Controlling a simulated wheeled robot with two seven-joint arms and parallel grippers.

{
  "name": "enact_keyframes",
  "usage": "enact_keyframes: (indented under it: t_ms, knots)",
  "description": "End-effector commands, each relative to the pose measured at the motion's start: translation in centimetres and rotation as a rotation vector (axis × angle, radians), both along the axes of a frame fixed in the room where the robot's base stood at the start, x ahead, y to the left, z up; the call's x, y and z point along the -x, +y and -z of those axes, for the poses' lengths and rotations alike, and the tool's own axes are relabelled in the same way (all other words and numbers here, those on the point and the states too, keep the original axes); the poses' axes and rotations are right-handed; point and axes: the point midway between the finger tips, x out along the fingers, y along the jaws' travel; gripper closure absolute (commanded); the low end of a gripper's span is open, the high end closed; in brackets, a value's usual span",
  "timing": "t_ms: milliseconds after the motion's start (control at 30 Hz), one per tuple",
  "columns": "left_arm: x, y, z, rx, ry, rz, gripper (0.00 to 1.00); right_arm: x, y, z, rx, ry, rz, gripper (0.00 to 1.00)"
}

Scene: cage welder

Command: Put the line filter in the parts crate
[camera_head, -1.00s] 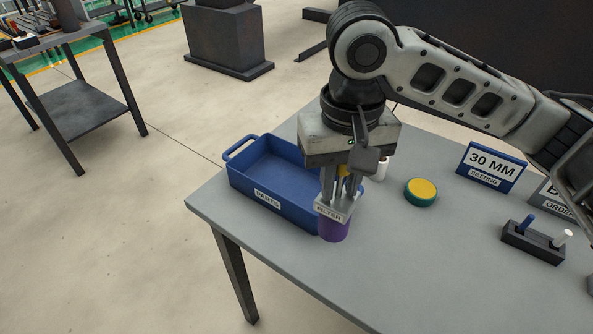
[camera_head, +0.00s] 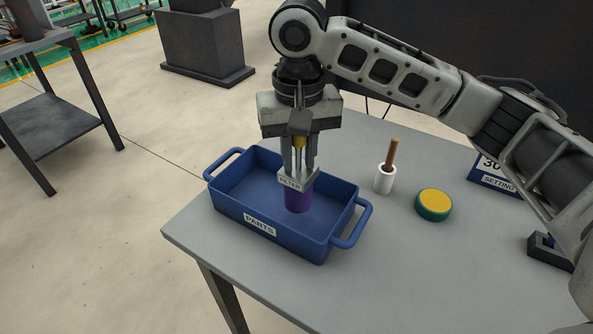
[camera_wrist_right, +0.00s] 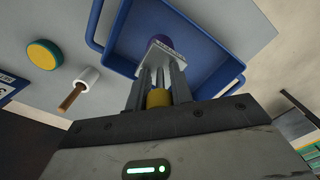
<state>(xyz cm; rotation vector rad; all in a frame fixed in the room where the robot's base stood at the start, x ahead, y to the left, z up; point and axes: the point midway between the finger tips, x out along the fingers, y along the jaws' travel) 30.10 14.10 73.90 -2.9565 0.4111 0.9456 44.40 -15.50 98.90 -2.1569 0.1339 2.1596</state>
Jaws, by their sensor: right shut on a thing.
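The line filter (camera_head: 298,198) has a purple lower body and a grey top plate labelled FILTER. My right gripper (camera_head: 299,170) is shut on its upper part and holds it upright. The parts crate (camera_head: 228,205) is a blue open tray with two handles and a PARTS label, standing near the table's left corner. The filter is over or inside the crate's right half; I cannot tell if it touches the floor of the crate. In the right wrist view the filter (camera_wrist_right: 160,50) shows between the fingers, against the crate's blue interior. My left gripper is not in view.
A white holder with a brown stick (camera_head: 384,180) and a yellow-and-green round pad (camera_head: 434,204) stand right of the crate. A blue 30 MM sign (camera_head: 487,172) and a dark block (camera_head: 548,252) are farther right. The table's front middle (camera_head: 350,290) is clear.

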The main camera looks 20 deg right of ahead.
Motion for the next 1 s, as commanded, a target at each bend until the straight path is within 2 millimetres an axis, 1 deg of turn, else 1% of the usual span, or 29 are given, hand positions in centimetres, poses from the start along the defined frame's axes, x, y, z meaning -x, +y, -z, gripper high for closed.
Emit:
enact_keyframes:
  t_ms: [133,200,300,400,667,800,833,867,900,1000]
  knots:
    - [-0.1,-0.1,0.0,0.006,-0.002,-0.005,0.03,-0.7,0.0,0.9,0.000,0.001,0.000,1.00]
    - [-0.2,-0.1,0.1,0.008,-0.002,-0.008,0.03,-1.3,-0.1,1.8,0.000,0.001,0.002,1.00]
    - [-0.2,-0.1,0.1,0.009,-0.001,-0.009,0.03,-1.1,-0.1,3.4,0.001,0.001,0.000,1.00]
    - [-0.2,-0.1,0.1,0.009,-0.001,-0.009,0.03,-1.1,-0.1,4.2,0.000,-0.001,-0.001,1.00]
    - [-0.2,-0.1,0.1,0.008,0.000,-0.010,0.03,-1.1,-0.1,4.4,-0.001,-0.002,-0.001,1.00]
    - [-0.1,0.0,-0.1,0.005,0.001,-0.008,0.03,-1.1,-0.1,4.6,-0.001,0.001,-0.001,1.00]
    - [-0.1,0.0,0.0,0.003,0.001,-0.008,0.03,-1.1,-0.1,4.7,-0.001,0.000,-0.001,0.70]
    - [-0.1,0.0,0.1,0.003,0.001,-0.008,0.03,-1.1,-0.1,4.7,-0.001,0.000,-0.001,0.61]
    - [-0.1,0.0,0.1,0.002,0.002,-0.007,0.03,-1.1,-0.1,4.7,-0.001,0.000,-0.001,0.56]
    - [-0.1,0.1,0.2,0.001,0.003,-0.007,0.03,-1.1,-0.1,4.7,-0.001,0.000,-0.001,0.56]
